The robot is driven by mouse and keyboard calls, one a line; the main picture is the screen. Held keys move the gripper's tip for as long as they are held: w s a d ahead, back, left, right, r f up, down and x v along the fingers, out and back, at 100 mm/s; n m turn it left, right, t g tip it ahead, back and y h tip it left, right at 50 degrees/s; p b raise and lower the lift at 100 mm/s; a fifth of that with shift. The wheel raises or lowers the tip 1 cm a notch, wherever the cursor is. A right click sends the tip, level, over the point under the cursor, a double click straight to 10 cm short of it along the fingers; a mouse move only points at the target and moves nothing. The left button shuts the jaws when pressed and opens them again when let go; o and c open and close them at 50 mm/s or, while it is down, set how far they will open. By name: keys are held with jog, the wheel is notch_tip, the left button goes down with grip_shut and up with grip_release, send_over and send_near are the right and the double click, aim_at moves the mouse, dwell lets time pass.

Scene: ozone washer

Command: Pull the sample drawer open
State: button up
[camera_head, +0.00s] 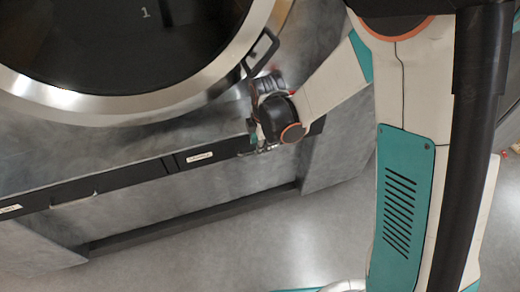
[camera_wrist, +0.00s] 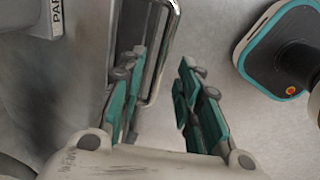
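The drawer front (camera_head: 222,148) is a dark strip low on the grey machine in the head view, with a small white label (camera_head: 200,157) too small to read surely. A chrome bar handle (camera_wrist: 158,60) runs lengthwise in the wrist view. My gripper (camera_wrist: 162,60) is open, with its teal and grey fingers on either side of the handle. The handle is closer to the left finger; a clear gap shows to the right one. In the head view my gripper (camera_head: 262,145) is at the strip's right part and covers most of the handle. The drawer front looks flush.
A large round door (camera_head: 130,108) with a metal rim and a dark handle (camera_head: 262,50) is above the strip. Another handle (camera_head: 75,200) is at the left. A box labelled "PAR" (camera_wrist: 57,18) is at the wrist view's upper left. Open floor (camera_head: 230,245) lies in front.

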jog(key=shift+w+f+b, duration=0.2)
jog(key=shift+f+b, duration=0.1)
jog(key=shift+f, duration=0.9)
grip_shut()
jog(key=shift+s, duration=0.1)
